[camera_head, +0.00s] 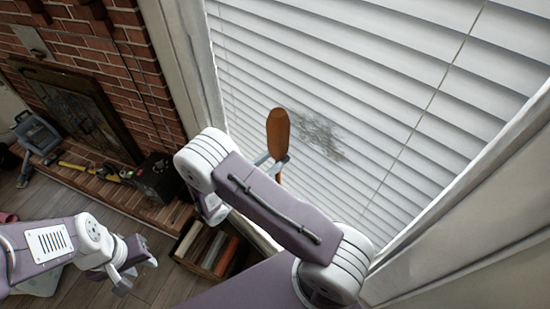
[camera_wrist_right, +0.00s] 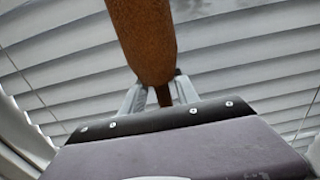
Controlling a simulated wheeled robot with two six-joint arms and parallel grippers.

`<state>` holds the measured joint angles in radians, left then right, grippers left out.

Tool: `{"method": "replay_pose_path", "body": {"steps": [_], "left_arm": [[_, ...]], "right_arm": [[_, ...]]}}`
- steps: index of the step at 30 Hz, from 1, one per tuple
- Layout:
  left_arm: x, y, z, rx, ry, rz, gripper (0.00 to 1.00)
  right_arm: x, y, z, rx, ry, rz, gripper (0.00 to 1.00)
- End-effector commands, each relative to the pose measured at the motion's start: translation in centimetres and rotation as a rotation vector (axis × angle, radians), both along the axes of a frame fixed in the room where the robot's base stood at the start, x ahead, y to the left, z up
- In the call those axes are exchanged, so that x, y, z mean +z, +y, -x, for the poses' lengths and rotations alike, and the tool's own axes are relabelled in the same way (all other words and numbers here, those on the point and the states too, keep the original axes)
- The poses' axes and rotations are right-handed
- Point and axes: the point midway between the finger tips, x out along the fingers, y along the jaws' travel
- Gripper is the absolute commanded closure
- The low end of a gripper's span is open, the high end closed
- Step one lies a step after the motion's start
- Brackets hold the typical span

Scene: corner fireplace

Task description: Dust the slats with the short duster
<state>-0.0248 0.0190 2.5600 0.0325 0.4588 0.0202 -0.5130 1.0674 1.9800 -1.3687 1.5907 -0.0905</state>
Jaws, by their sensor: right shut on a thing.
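The short duster (camera_head: 278,130) has an orange-brown, rounded oblong head and stands about upright in front of the blinds. My right gripper (camera_head: 272,162) is shut on its lower part. In the right wrist view the duster (camera_wrist_right: 145,40) rises from between the fingers (camera_wrist_right: 160,98). The white slats (camera_head: 340,60) fill the window behind it. A grey dusty patch (camera_head: 322,135) marks the slats just right of the duster head. I cannot tell whether the head touches the slats. My left gripper (camera_head: 136,273) is open and empty, low at the left, away from the window.
A brick fireplace (camera_head: 90,60) with a dark screen (camera_head: 75,110) stands at the left. A black box (camera_head: 157,179) and a yellow tool (camera_head: 88,169) lie on its hearth. A wooden crate (camera_head: 183,246) stands below the window. The window frame (camera_head: 470,170) runs along the right side.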

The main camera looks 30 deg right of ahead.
Motion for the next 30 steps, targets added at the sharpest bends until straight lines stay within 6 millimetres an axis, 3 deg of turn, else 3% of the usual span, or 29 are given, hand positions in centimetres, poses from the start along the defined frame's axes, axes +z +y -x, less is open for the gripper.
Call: {"method": "replay_pose_path", "body": {"steps": [30], "left_arm": [[0.4, 0.0, 0.0, 0.0, 0.0, 0.0, 0.64]], "right_arm": [[0.1, -1.8, 0.0, 0.0, 0.003, 0.001, 0.96]]}}
